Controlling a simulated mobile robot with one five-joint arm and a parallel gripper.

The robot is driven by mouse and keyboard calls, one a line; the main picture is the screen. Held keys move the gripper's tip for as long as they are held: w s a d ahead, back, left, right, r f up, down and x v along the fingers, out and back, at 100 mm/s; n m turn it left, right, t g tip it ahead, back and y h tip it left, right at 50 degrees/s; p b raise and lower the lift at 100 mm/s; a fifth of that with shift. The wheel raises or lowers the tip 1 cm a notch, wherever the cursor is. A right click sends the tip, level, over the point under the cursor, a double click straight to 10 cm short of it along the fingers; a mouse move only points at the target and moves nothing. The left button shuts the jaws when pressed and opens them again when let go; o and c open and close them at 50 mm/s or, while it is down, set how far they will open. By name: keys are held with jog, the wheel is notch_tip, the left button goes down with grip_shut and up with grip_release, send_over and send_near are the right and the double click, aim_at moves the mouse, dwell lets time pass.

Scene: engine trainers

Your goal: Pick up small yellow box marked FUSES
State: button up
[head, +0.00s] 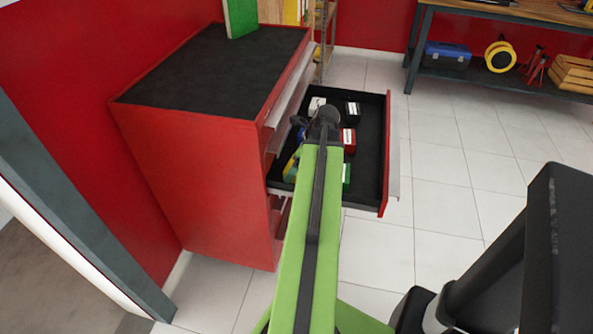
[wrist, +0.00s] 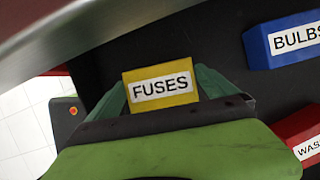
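The small yellow box marked FUSES (wrist: 161,86) sits between the two greenish fingers of my gripper (wrist: 163,88) in the wrist view. Its label faces up toward the camera and its lower edge meets the dark rim of my gripper. A finger lies close along each side of the box, with no clear gap. I cannot tell whether they press on it. In the head view, a yellow patch (head: 291,164) shows in the open drawer (head: 370,166), left of my arm. My arm hides most of my gripper there.
In the wrist view, a blue BULBS box (wrist: 285,40) and a red box (wrist: 303,135) lie to the right. The head view shows white (head: 317,103), black (head: 352,112) and green (head: 346,176) boxes in the drawer.

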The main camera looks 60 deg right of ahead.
jog(key=c, duration=1.1)
jog(key=shift+r, duration=0.15)
